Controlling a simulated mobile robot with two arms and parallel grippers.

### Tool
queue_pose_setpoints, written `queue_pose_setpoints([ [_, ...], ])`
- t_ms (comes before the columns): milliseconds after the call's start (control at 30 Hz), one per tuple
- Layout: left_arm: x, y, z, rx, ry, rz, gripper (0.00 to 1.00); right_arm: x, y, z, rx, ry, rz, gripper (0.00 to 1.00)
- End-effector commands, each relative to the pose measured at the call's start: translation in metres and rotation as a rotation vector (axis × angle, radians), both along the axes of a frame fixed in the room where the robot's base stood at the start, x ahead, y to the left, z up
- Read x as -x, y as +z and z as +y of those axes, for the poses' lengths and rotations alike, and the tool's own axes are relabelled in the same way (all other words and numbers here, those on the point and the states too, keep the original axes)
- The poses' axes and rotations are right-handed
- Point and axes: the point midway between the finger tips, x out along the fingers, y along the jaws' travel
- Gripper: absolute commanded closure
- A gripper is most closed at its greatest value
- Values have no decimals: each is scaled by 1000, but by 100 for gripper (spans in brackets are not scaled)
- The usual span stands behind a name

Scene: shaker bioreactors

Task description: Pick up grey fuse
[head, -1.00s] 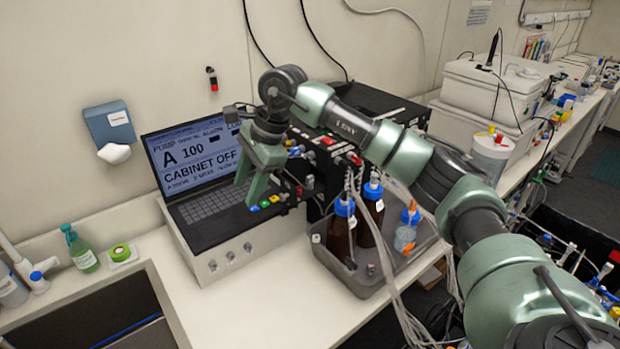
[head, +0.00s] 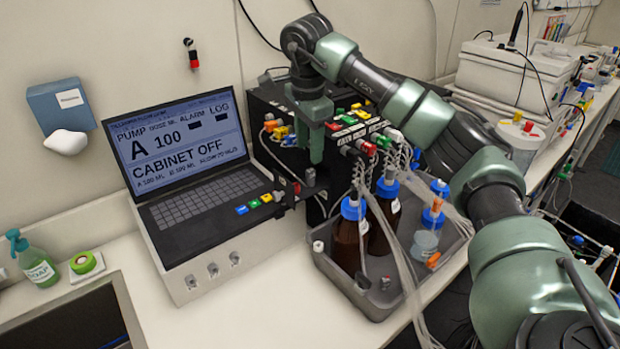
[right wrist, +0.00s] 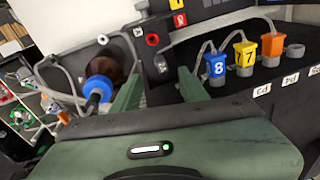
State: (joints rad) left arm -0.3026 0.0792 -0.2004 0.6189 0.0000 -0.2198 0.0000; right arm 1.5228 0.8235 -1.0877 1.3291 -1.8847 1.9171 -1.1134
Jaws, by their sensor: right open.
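My right gripper (head: 312,148) is in front of the black cabinet in the head view, right of the laptop. In the right wrist view its two green fingers (right wrist: 160,78) are apart with nothing held between them. A small grey cylindrical piece (head: 310,177), possibly the grey fuse, shows on the cabinet front just below the fingers. In the right wrist view a small dark grey piece (right wrist: 160,63) lies between and beyond the fingertips, near a red ring socket (right wrist: 152,39). I cannot tell for sure that it is the same piece. My left gripper is out of view.
The black cabinet (right wrist: 285,85) carries blue, yellow and orange connectors with tubes. A grey tray (head: 345,290) with brown, blue-capped bottles (head: 348,240) stands close in front. The laptop (head: 200,200) reads "CABINET OFF". Bench space left of the tray is clear.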

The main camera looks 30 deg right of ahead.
Motion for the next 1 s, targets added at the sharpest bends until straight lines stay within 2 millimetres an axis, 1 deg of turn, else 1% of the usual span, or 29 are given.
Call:
queue_pose_setpoints([
  [267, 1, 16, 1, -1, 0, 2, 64, -4, -27, -5, 0, 0, 4, 56],
  [400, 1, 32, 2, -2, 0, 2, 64, -7, -46, -10, 0, -1, 5, 56],
  [533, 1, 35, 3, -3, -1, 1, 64, -10, -65, -12, -1, 0, 3, 56],
  [633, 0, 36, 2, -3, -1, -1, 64, -10, -71, -12, 0, 0, 1, 56],
  [833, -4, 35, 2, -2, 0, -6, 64, -11, -72, -12, 0, 0, 0, 56],
  [867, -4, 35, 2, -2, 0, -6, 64, -11, -72, -12, -1, 0, 0, 62],
  [900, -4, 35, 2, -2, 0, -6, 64, -11, -72, -12, -1, 0, 0, 73],
  [967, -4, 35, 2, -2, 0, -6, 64, -11, -72, -12, -1, 0, 0, 90],
  [1000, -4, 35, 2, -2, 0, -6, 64, -11, -72, -12, -1, 0, 1, 100],
])
